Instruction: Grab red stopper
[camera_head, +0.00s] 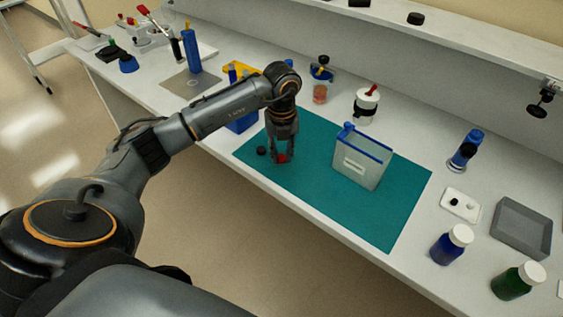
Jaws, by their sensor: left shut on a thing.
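The red stopper (282,158) is low on the teal mat (395,215), between the fingertips of my left gripper (282,156). The gripper points down and is shut on the stopper. The fingers cover part of the stopper, and I cannot tell whether it touches the mat. A small black stopper (262,151) lies on the mat just left of the gripper. My right gripper is not in view.
A clear container with a blue rim (362,158) stands on the mat, right of the gripper. A blue bottle (451,245), a green bottle (517,281) and a grey tray (521,228) stand at the right. The mat's front part is clear.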

